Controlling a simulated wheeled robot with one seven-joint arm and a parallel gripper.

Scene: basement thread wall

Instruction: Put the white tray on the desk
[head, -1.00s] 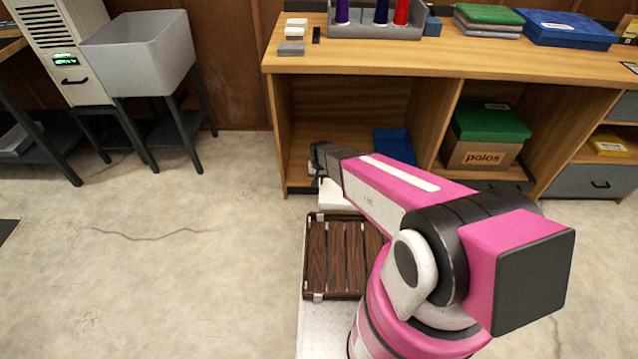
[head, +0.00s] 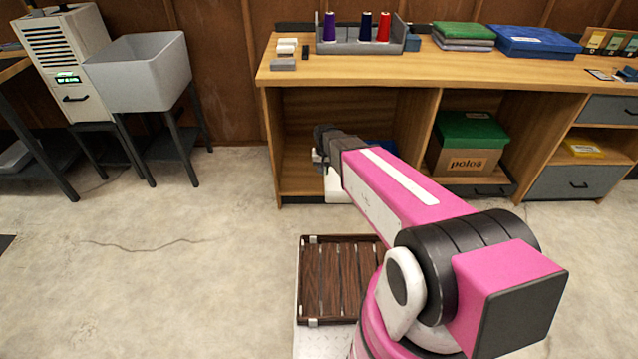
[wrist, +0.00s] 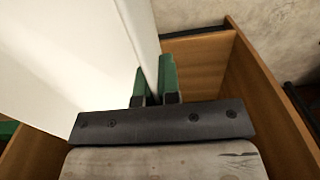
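The white tray (wrist: 60,50) fills the upper left of the wrist view as a large pale panel. Its edge runs down between the two green fingers of my gripper (wrist: 155,88), which look shut on it. In the head view only a small part of the white tray (head: 337,186) shows below my gripper (head: 322,150); my arm hides the rest. Both are in front of the open left bay of the desk, below its top. The desk (head: 420,72) is a long wooden bench with open bays beneath.
On the desk are a grey spool holder (head: 350,47), small white and grey blocks (head: 285,62), stacked green and grey folded items (head: 464,36) and a blue box (head: 535,41). A green-lidded carton (head: 466,145) sits in a lower bay. A grey sink (head: 140,75) stands left. Floor between is clear.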

